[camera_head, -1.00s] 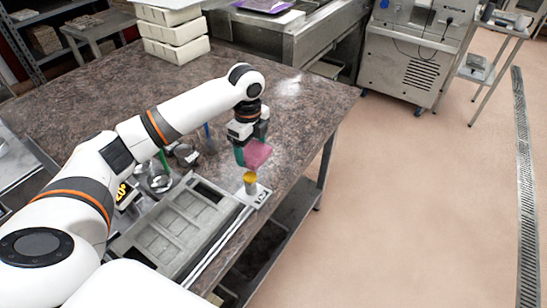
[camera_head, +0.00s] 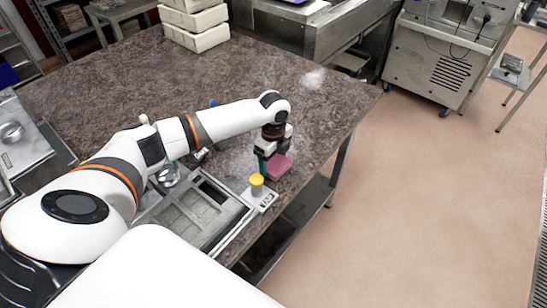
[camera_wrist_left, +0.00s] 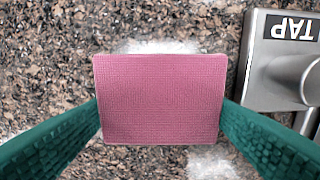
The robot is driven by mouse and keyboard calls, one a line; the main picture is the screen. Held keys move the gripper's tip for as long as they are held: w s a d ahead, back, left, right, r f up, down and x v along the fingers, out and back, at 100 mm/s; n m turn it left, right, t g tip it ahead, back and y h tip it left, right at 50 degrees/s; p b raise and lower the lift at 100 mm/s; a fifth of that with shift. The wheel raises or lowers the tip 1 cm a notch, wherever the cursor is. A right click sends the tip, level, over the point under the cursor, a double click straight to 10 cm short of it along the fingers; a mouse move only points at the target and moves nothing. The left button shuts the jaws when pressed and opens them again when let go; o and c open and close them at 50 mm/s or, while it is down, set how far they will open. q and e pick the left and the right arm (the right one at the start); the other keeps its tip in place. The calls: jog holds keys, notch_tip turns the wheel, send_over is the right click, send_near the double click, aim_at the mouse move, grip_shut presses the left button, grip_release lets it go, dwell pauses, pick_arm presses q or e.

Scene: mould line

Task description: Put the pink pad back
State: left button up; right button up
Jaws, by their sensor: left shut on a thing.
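I cannot tell whether the pad touches the stone. My right gripper is not in view.
A grey metal block marked TAP (camera_wrist_left: 262,80) stands close to the pad's right in the wrist view. A yellow-topped post (camera_head: 257,181) and a grey compartmented mould (camera_head: 200,212) are near my gripper. White blocks (camera_head: 195,22) stand at the back. The worktop's middle is clear.

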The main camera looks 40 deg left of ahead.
aim_at(273, 162)
pick_arm(q)
jog(key=shift+s+f, duration=0.1)
jog(key=shift+f, duration=0.1)
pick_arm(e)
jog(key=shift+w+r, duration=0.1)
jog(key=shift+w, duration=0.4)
pick_arm(q)
jog(key=shift+f, duration=0.2)
jog(key=o, duration=1)
jog(key=shift+c, duration=0.2)
jog(key=shift+r, duration=0.1)
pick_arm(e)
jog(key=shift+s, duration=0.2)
pick_arm(q)
jog(key=shift+r, duration=0.25)
notch_tip(273, 162, up, 12)
jog(key=b, duration=0.2)
jog(key=shift+f, duration=0.15)
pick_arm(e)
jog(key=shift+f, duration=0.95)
